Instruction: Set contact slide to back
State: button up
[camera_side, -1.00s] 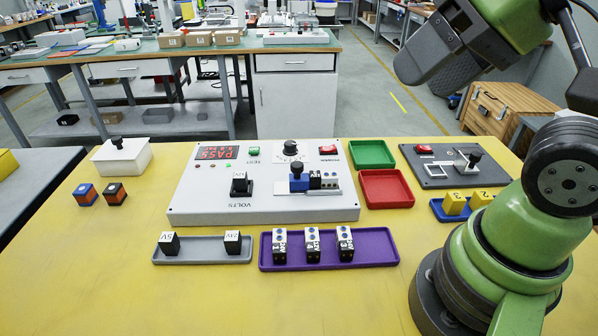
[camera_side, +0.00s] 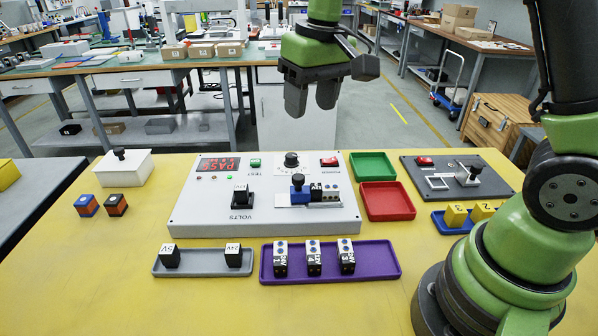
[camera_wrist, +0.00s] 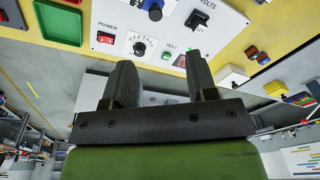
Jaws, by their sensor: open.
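The contact slide looks to be the blue block with a black knob (camera_side: 298,187) on a pale rail on the white-and-grey test box (camera_side: 212,210). It stands at the rail's left part, with a black-and-white block and a blue-and-white block beside it to the right. In the wrist view, part of the blue piece (camera_wrist: 155,8) shows at the top edge. My gripper (camera_side: 311,108) is open and empty, fingers down, high above and behind the box. The wrist view also shows its spread fingers (camera_wrist: 160,60) with nothing between them.
The box carries a red display, a dial (camera_side: 292,160) and a red power switch (camera_side: 329,162). Green (camera_side: 373,154) and red trays (camera_side: 388,215) stand right of it. A purple tray (camera_side: 383,276) and a grey tray (camera_side: 203,270) lie in front. A dark panel with a knob (camera_side: 475,172) is at right.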

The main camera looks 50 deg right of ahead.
jog(key=g, duration=0.1)
send_near(299, 177)
jog(key=shift+n, duration=0.3)
notch_tip(299, 177, down, 9)
jog(key=shift+w+a, duration=0.1)
jog(key=shift+w, duration=0.05)
jog(key=shift+c, duration=0.2)
